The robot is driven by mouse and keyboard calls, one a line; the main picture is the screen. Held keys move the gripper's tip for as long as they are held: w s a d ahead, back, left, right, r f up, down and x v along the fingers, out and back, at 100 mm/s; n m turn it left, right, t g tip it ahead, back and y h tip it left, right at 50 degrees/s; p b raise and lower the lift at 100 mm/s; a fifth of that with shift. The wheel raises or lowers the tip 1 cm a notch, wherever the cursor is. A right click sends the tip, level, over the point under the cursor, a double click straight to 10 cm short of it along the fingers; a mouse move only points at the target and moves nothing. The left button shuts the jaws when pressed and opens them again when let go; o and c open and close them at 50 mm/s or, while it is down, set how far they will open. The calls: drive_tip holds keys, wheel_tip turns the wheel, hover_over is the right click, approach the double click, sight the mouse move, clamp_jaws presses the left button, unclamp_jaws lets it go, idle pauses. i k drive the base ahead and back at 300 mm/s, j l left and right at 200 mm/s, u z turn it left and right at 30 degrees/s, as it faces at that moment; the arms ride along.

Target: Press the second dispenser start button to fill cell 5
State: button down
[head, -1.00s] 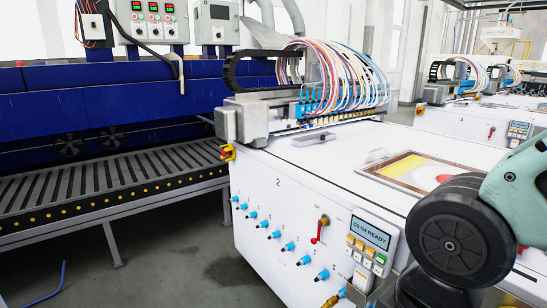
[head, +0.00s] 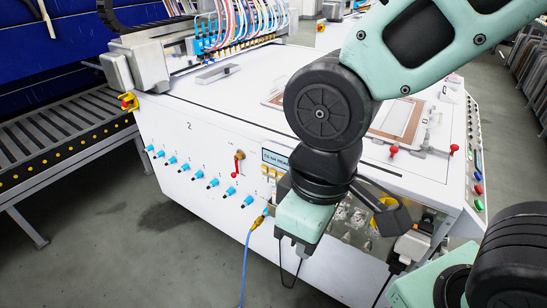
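The second dispenser is the white machine (head: 215,145) marked 2 on its front. Its small control panel (head: 271,168) shows only at its left part, with a lit display strip and some orange and white buttons. My wrist hides the rest of the panel, so the start button cannot be made out. My gripper (head: 291,266) points down in front of the machine, below and slightly right of the panel's visible part. Its fingers are thin and dark, and their opening is unclear. I see nothing held in it. Cell 5 cannot be identified.
A red lever (head: 239,166) and a row of blue knobs (head: 213,183) are left of the panel. A blue hose (head: 245,262) hangs from a brass fitting. A roller conveyor (head: 55,145) runs at left. Red knobs (head: 393,151) stand on the machine top. Grey floor is clear at lower left.

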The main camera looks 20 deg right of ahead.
sight(479, 204)
drive_tip(key=z, duration=1.7)
drive_tip(key=i+j+z, duration=0.1)
drive_tip(key=j, duration=0.1)
